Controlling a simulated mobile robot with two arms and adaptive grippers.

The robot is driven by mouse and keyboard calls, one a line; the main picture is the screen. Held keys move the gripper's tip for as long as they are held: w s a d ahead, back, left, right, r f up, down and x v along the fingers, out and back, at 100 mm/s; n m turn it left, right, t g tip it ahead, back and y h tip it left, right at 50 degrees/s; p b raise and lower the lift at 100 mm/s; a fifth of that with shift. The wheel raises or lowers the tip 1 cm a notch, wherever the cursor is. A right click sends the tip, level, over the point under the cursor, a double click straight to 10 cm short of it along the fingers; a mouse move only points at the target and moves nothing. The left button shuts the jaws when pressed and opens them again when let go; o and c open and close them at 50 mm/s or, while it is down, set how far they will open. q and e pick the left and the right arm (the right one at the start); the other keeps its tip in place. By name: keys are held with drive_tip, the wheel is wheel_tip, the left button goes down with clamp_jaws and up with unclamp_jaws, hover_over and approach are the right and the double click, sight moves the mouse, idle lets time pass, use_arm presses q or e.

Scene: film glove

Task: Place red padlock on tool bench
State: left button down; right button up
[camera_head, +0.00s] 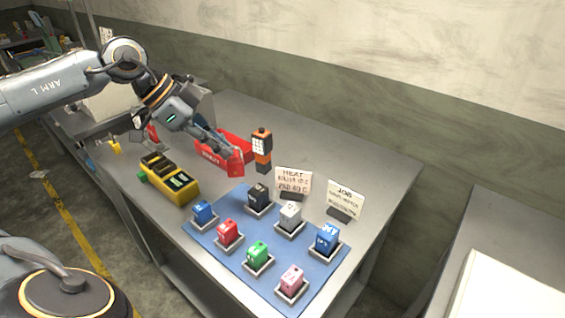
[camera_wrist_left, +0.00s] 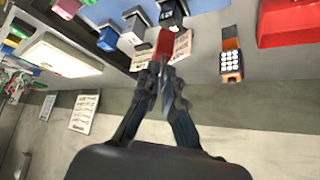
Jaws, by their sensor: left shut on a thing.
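The red padlock, as I take it to be, is a small red piece between the fingertips of my left gripper (camera_head: 222,152). It shows clearly in the left wrist view (camera_wrist_left: 164,42). My left gripper is shut on it and holds it over the grey metal bench (camera_head: 335,145), in front of the red bin (camera_head: 235,140). In the wrist view the left fingers (camera_wrist_left: 163,85) reach up to the red piece. A shackle cannot be made out. My right gripper is not in view.
A black-and-orange keypad device (camera_head: 261,150) stands right of the bin. A yellow case (camera_head: 170,180) lies to the left. A blue mat (camera_head: 230,262) holds several coloured blocks in trays. Two signs (camera_head: 294,183) stand behind it. The bench's back right is clear.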

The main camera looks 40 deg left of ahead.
use_arm(q)
drive_tip(key=w+a+f+b, duration=0.2)
drive_tip(key=w+f, duration=0.2)
drive_tip(key=w+a+f+b, duration=0.2)
drive_tip(key=w+f, duration=0.2)
drive_tip(key=f, duration=0.1)
drive_tip(key=w+a+f+b, duration=0.2)
drive_tip(key=w+a+f, duration=0.1)
drive_tip(key=w+f, duration=0.1)
drive_tip(key=shift+w+f, duration=0.15)
drive_tip(key=shift+f, duration=0.05)
drive_tip(key=shift+r, duration=0.1)
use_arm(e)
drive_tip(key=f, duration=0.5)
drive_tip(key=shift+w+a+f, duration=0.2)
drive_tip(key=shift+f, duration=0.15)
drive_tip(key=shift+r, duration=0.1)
use_arm(q)
drive_tip(key=c, duration=1.5)
unclamp_jaws()
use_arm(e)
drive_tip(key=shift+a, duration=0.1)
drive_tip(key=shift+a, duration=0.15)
